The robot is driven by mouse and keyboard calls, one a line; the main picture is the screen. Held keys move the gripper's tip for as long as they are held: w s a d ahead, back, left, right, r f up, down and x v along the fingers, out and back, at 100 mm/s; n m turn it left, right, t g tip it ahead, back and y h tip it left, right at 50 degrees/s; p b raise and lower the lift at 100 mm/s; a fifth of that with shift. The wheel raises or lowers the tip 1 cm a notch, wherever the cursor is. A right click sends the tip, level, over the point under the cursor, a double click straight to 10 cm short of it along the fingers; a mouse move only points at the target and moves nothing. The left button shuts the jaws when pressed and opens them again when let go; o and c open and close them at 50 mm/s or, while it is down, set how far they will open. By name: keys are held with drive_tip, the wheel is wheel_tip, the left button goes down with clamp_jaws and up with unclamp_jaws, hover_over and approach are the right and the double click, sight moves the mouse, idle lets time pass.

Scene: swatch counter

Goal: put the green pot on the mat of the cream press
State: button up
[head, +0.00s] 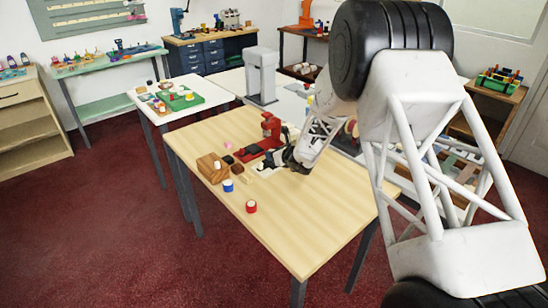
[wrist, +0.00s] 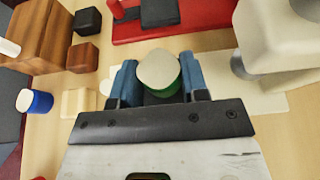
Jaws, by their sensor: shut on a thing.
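The green pot (wrist: 172,95), with a pale cream top, sits between the blue fingers of my gripper (wrist: 158,82) in the wrist view. My gripper is shut on it. In the head view my gripper (head: 290,160) is low over the table and the pot cannot be made out. The cream press (wrist: 278,38) stands at the upper right of the wrist view; my arm seems to hide it in the head view. A pale mat (wrist: 262,103) lies beside and under the gripper. I cannot tell whether the pot touches it.
A red press (head: 270,126) on a red base stands just behind. To the left are a wooden block (head: 212,168), dark cubes (wrist: 82,57), a cream block (wrist: 78,103) and a blue pot (head: 228,186). A red pot (head: 251,206) stands nearer the front. The table's front is clear.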

drive_tip(key=shift+f, duration=0.65)
drive_tip(key=shift+f, duration=0.15)
drive_tip(key=o, duration=0.9)
drive_tip(key=shift+d+r, duration=0.1)
drive_tip(key=shift+r, duration=0.1)
drive_tip(key=v, duration=1.1)
drive_tip(key=shift+s+d, duration=0.3)
drive_tip(key=shift+s, duration=0.05)
drive_tip(key=shift+r, duration=0.1)
